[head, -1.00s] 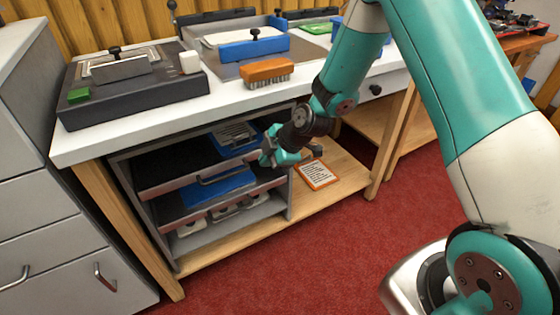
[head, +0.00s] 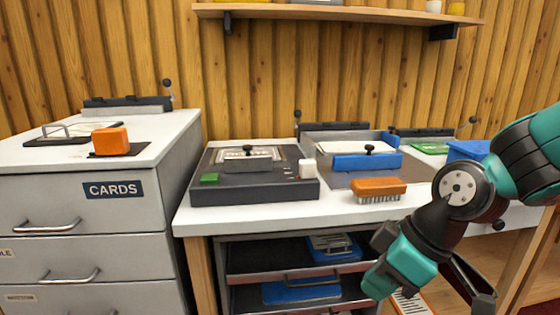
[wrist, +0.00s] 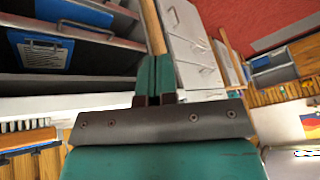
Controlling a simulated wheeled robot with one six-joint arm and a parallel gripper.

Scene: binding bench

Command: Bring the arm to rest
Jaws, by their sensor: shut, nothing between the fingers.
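My gripper shows at the bottom right of the head view, in front of the bench and its drawer rack. Its fingertips are partly hidden there behind its teal body. In the wrist view the two teal fingers (wrist: 154,82) are pressed together with nothing between them. My arm reaches in from the right edge of the head view, bent at a dark wrist joint. The gripper looks apart from the bench and holds nothing.
The white bench (head: 240,217) carries a dark press (head: 250,196), an orange brush (head: 378,186) and a blue-fronted tray (head: 366,162). Below it, the rack's drawers (head: 240,278) sit close to my gripper. A grey cabinet (head: 85,225) stands left. A wooden shelf (head: 340,13) hangs above.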

